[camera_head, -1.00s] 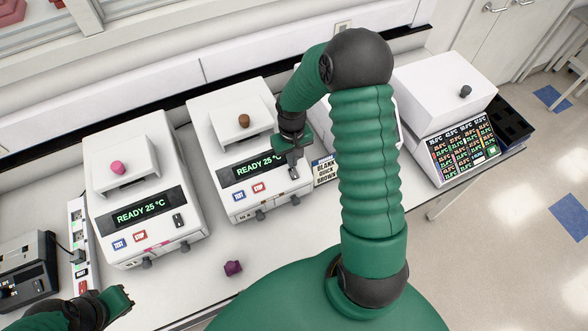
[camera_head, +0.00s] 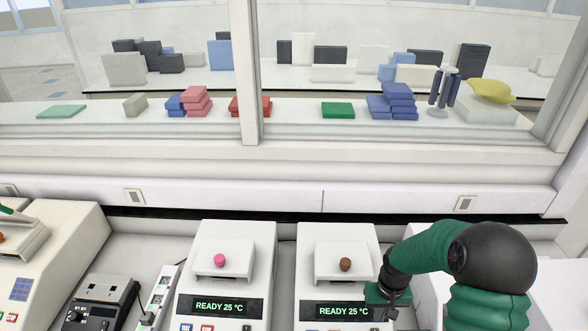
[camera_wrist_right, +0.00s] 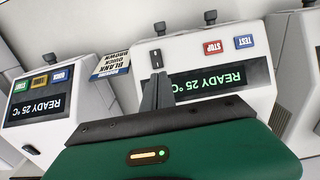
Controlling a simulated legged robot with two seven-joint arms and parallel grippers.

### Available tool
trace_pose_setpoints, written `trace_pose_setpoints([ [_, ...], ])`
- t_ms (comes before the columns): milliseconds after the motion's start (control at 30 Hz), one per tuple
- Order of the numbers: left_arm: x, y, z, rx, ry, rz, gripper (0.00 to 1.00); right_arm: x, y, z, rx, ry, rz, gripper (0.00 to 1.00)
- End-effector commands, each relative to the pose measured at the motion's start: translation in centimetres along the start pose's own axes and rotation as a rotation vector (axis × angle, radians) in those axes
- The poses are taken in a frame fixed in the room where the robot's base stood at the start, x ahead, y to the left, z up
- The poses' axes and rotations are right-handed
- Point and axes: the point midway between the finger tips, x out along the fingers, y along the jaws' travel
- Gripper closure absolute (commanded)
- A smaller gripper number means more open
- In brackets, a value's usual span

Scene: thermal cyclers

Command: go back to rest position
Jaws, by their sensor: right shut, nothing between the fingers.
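My right gripper (camera_head: 388,312) hangs at the front right corner of a white thermal cycler (camera_head: 312,240) with a brown knob (camera_head: 345,264). Its display reads READY 25 °C. The right wrist view shows my right gripper (camera_wrist_right: 157,92) with its grey fingers together and empty, in front of that cycler's upside-down front panel (camera_wrist_right: 220,60). A second cycler (camera_head: 195,240) with a pink knob (camera_head: 220,261) stands to the left in the head view. My left gripper does not show.
A power strip (camera_head: 158,295) and a dark device (camera_head: 100,300) are left of the cyclers. Another cycler (camera_wrist_right: 45,95) and a printed card (camera_wrist_right: 110,66) show in the wrist view. Behind the wall, a window shows shelves with coloured boxes (camera_head: 395,100).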

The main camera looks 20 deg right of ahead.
Motion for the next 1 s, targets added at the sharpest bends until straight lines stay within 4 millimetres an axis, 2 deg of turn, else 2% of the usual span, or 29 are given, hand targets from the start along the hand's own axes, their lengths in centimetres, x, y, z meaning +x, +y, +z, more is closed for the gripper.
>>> trace_pose_setpoints([
  [33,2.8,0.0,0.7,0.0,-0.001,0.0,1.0,2.0,-1.1,0.5,-0.026,0.012,0.005,1.0],
  [133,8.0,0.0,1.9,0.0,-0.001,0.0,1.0,4.8,-4.3,2.2,-0.093,0.055,0.013,1.0],
  [200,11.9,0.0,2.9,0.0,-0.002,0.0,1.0,6.9,-6.8,4.1,-0.146,0.095,0.014,1.0],
  [300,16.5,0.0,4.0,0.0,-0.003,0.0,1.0,9.5,-9.7,7.2,-0.211,0.148,0.002,1.0],
  [400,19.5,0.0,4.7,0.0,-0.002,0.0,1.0,11.3,-11.6,9.8,-0.258,0.191,-0.017,1.0],
  [500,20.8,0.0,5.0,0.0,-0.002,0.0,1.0,12.1,-12.5,11.4,-0.283,0.214,-0.033,1.0],
  [600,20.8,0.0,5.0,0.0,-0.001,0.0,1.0,12.0,-12.8,12.0,-0.293,0.223,-0.039,1.0],
  [1000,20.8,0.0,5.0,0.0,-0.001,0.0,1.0,11.9,-12.8,12.0,-0.293,0.223,-0.04,1.0],
])
